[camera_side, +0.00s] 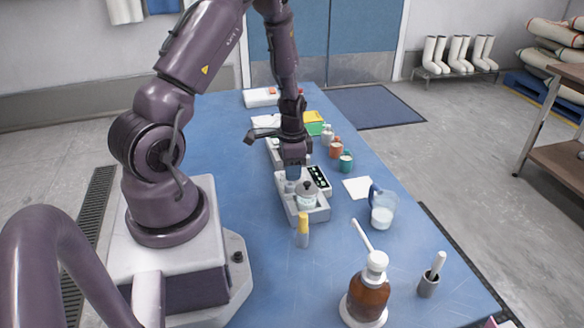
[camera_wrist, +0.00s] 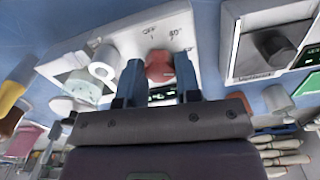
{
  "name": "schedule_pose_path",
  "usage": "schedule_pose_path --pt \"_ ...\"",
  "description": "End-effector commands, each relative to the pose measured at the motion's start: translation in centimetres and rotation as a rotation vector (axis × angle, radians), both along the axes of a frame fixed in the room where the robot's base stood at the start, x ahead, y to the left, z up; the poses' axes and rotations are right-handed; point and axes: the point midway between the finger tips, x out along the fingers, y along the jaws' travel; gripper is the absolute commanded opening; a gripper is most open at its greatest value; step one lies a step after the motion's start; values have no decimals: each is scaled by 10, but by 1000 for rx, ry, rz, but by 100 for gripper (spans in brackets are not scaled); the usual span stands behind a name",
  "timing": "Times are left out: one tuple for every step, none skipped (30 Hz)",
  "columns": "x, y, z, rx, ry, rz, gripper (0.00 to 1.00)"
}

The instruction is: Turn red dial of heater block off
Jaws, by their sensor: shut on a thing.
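The heater block (camera_wrist: 150,36) is a pale box whose face carries "OFF" and a "40°" mark in the wrist view. Its red dial (camera_wrist: 160,64) sits between the two blue fingers of my gripper (camera_wrist: 159,70), which is shut on it. In the side view the block (camera_side: 322,214) stands mid-table, with my gripper (camera_side: 292,176) lowered onto its far end. The dial is hidden there by the gripper. A dark display with green characters (camera_side: 318,177) shows beside the gripper. I cannot read the dial's exact setting.
A lidded jar (camera_side: 307,197) stands on the block close to my gripper. A yellow-capped tube (camera_side: 302,230) stands in front. The blue table front left of the brown bottle is clear.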

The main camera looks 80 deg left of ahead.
Motion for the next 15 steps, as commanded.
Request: schedule_pose_path --pt "0 0 1 0 0 43 8" --pt "0 0 1 0 0 72 8" --pt "0 0 1 0 0 110 8" --pt "0 0 1 0 0 138 8" --pt "0 0 1 0 0 166 8" --pt "0 0 1 0 0 205 8" --pt "0 0 1 0 0 233 8" --pt "0 0 1 0 0 261 8" --pt "0 0 1 0 0 300 8" --pt "0 0 1 0 0 328 8" --pt "0 0 1 0 0 357 8" --pt "0 0 1 0 0 394 8" --pt "0 0 1 0 0 423 8" --pt "0 0 1 0 0 452 8" --pt "0 0 1 -1 0 491 8"
